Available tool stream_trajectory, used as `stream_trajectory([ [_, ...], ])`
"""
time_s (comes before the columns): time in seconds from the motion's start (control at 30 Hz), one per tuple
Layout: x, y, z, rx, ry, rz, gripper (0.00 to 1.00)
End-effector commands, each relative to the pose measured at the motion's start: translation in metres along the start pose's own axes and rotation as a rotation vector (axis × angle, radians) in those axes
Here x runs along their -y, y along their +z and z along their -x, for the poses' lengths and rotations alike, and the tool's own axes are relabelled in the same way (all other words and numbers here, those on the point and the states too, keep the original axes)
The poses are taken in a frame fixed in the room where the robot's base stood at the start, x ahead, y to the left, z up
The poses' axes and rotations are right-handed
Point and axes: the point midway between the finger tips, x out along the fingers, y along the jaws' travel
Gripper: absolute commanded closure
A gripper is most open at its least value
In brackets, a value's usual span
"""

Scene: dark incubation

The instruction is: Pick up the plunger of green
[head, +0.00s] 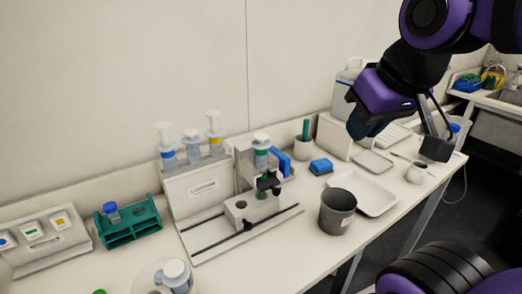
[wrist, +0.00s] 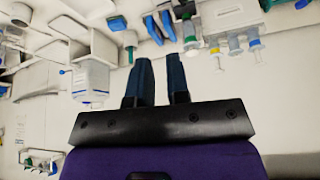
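The green-marked syringe (head: 261,157) stands upright in the white press stand (head: 243,207) in the head view, with its white plunger (head: 261,138) on top. My gripper (head: 358,130) is up in the air to the right of the stand, well apart from the plunger. In the wrist view my gripper (wrist: 160,62) has its two dark fingers apart, with nothing between them.
Blue and yellow syringes (head: 214,133) stand behind the press. A grey cup (head: 337,211), white tray (head: 372,195), blue box (head: 321,166) and pen cup (head: 304,148) lie to its right. A teal rack (head: 128,224) is left. A white jug (head: 342,92) stands near my gripper.

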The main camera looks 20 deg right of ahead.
Motion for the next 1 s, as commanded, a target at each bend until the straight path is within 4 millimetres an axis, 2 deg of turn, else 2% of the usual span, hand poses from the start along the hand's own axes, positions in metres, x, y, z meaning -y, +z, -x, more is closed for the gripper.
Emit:
stream_trajectory([
  [0.03, 0.000, -0.002, 0.000, 0.004, -0.001, 0.003, 0.72],
  [0.17, 0.003, -0.018, -0.003, 0.027, -0.004, 0.026, 0.43],
  [0.3, 0.008, -0.049, -0.010, 0.072, -0.012, 0.073, 0.12],
  [0.47, 0.015, -0.088, -0.025, 0.124, -0.025, 0.133, 0.12],
  [0.67, 0.027, -0.133, -0.052, 0.191, -0.046, 0.209, 0.12],
  [1.0, 0.050, -0.199, -0.116, 0.296, -0.089, 0.329, 0.12],
])
